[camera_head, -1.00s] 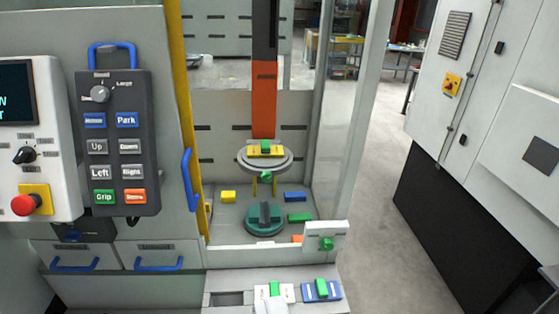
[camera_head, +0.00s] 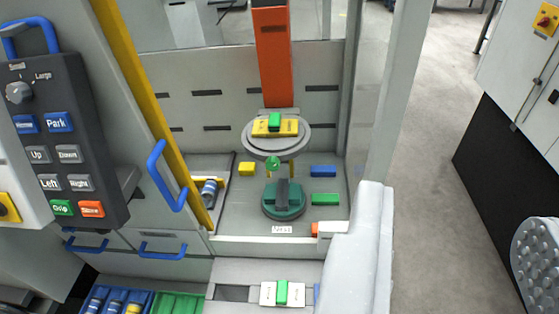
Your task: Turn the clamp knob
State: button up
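My gripper (camera_head: 455,210) is open and close to the camera. Its pale left finger stands at the lower centre-right, and its studded right finger is at the right edge. Nothing is between them. The left finger covers most of a white bracket at the loader's front right corner, whose green knob is hidden now. A small green knob (camera_head: 273,163) shows under the round grey plate (camera_head: 247,143) on the orange column. A dark grip (camera_head: 283,193) stands on a round green base on the loader floor. I cannot tell which is the clamp knob.
A control pendant (camera_head: 62,130) with buttons and a dial hangs at left, beside a yellow-edged door with a blue handle (camera_head: 167,177). Coloured blocks lie on the loader floor. Blue and green bins (camera_head: 180,304) are at lower left. Grey floor (camera_head: 430,150) is clear at right.

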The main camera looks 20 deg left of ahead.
jog(key=o, duration=0.3)
jog(key=shift+f, duration=0.1)
jog(key=shift+o, duration=0.2)
jog(key=w+a+f+b, duration=0.2)
jog(key=w+f+b, duration=0.2)
jog(key=w+f, duration=0.5)
jog(key=shift+t+h, duration=0.3)
jog(key=shift+t, duration=0.1)
jog(key=n+t+y+b, duration=0.1)
jog(key=n+y+b, duration=0.45)
jog(key=b, duration=0.35)
send_near(272, 168)
jog(key=b+x, duration=0.1)
jog(key=x, duration=0.6)
jog(key=shift+w, duration=0.25)
jog(key=shift+b+x, duration=0.45)
jog(key=shift+x, duration=0.85)
jog(key=shift+a, duration=0.1)
